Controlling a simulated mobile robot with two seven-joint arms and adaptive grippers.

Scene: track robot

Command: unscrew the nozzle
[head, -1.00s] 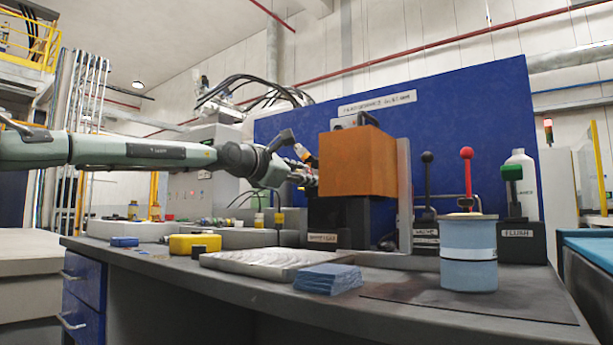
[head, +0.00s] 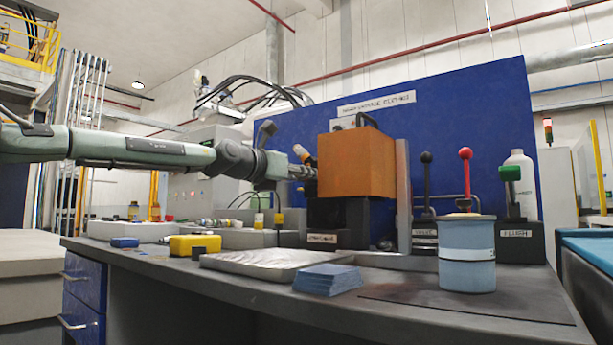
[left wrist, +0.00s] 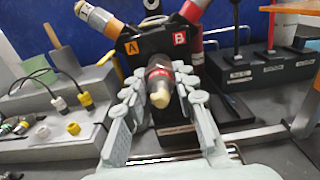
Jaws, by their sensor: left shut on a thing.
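The nozzle (left wrist: 159,88) is a dark cylinder with a red band and a cream tip. It sticks out toward me from a black block (left wrist: 150,48) with labels A and B in the left wrist view. My left gripper (left wrist: 160,98) is shut on it, with one finger on each side; the gripper also shows in the head view (head: 305,173) at the left side of the orange box (head: 356,163). There the nozzle is hidden by the fingers or too small to tell. My right gripper is not in view.
Levers with black, red (head: 466,180) and green (head: 511,185) handles stand at right, behind a light blue can (head: 467,255). Blue cloths (head: 328,280), a silvery flat pad (head: 273,262) and a yellow box (head: 195,244) lie along the front of the bench.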

